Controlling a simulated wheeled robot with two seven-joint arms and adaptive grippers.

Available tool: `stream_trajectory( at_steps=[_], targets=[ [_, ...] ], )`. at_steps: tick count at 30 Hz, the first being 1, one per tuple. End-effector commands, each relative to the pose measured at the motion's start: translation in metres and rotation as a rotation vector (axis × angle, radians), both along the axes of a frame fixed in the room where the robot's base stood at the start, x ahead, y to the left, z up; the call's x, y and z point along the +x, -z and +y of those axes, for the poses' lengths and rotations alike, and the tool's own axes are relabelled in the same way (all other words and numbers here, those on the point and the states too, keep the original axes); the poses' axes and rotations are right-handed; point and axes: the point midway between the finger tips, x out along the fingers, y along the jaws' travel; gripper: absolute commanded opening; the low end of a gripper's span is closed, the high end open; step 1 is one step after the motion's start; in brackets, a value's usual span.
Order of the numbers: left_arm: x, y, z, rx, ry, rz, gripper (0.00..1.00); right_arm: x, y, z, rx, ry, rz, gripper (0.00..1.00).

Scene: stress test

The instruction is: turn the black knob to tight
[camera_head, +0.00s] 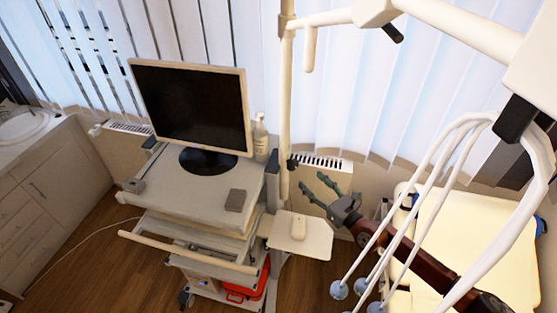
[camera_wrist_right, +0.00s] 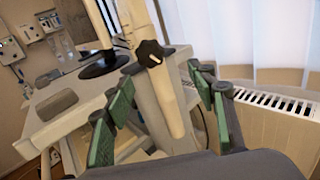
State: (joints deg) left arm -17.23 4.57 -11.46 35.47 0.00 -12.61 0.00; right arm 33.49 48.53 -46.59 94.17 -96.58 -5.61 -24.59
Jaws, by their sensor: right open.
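The black knob (camera_head: 292,163) sits on the side of a cream upright pole (camera_head: 285,100), beside the cart. In the right wrist view the knob (camera_wrist_right: 150,53) shows near the top centre, with a pale mark on its face. My right gripper (camera_head: 313,185) is open and empty, to the right of and a little below the knob in the head view. Its green fingers (camera_wrist_right: 160,76) spread on both sides of the pole in the wrist view, and the knob lies beyond the fingertips, apart from them. My left gripper is not in view.
A cart (camera_head: 195,195) with a monitor (camera_head: 190,103) and a bottle (camera_head: 261,138) stands left of the pole. A small shelf (camera_head: 312,240) holds a computer mouse (camera_head: 298,228). A radiator (camera_head: 325,165) is behind. White hoses (camera_head: 420,190) hang in front of my right arm.

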Motion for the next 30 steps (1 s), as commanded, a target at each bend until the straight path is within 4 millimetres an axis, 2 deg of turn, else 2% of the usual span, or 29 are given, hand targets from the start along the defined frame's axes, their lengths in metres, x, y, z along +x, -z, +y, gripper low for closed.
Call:
stream_trajectory(
  at_steps=[1,2,9,12,18,30],
  targets=[
    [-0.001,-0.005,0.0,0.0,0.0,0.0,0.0,0.003,-0.015,0.002,-0.066,-0.019,-0.055,0.52],
    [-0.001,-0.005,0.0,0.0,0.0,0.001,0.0,0.004,-0.018,0.004,-0.092,-0.029,-0.077,0.52],
    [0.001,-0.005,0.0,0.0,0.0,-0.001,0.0,0.026,-0.023,0.025,-0.156,-0.043,-0.14,0.52],
    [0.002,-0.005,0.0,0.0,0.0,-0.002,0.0,0.043,-0.037,0.035,-0.169,-0.032,-0.182,0.52],
    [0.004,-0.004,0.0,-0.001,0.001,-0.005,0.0,0.066,-0.051,0.048,-0.208,-0.019,-0.242,0.52],
    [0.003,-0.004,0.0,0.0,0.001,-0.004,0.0,0.072,-0.056,0.052,-0.223,-0.015,-0.263,0.51]
  ],
)
